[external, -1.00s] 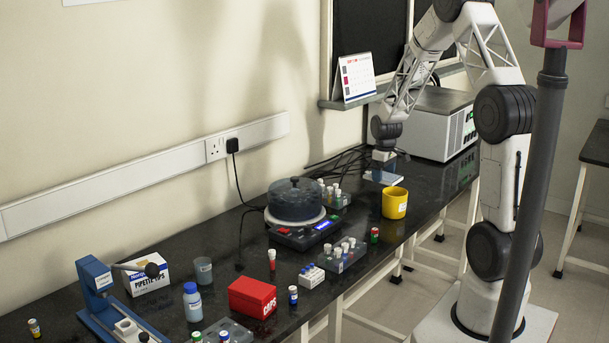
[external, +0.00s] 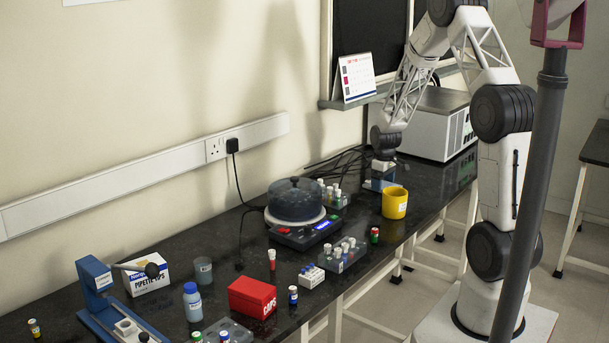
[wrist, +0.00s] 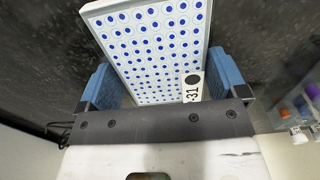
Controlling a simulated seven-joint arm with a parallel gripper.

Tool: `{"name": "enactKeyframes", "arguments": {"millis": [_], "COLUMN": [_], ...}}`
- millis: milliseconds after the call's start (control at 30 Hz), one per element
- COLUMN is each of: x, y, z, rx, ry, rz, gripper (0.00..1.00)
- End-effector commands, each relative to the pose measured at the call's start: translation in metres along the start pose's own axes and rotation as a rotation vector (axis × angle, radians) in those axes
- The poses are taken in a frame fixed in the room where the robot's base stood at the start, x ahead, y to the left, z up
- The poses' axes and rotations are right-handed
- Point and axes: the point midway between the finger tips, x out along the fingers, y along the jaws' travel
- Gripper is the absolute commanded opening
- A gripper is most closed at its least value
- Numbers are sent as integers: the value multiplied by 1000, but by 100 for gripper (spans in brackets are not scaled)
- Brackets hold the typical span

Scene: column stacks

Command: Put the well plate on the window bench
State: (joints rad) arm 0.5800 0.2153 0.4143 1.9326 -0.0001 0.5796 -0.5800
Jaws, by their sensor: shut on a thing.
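The well plate (wrist: 150,50) is a white tray with rows of blue-ringed wells and a label reading "31". It fills the middle of the wrist view between my blue fingers. My gripper (external: 380,183) is shut on it, low over the black bench (external: 190,240) in the external view, behind and left of the yellow cup. The plate is small and partly hidden there, and I cannot tell whether it touches the bench top. The black bench runs along the wall to the dark framed window or board (external: 370,45). Another dark-topped bench (external: 597,147) stands at the right edge.
The yellow cup (external: 395,203) stands close to my gripper. A grey-white instrument (external: 432,125) stands behind it. Black cables (external: 340,165), a centrifuge-like device (external: 295,200) and a tube rack (external: 341,258) lie to the left. Bare bench shows right of the cup.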

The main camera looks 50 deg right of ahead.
Motion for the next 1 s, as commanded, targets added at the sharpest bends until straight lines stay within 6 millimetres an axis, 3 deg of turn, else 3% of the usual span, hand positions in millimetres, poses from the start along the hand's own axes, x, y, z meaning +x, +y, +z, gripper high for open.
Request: {"name": "enactKeyframes", "arguments": {"millis": [167, 200, 233, 667, 1000], "x": [3, 3, 3, -3, -40], "y": [0, 0, 0, 0, 0], "z": [0, 0, 0, 0, 0], "rx": [0, 0, 0, 0, 0], "ry": [0, 0, 0, 1, 2], "rz": [0, 0, 0, 1, 2], "gripper": [66, 96, 100, 100, 100]}}
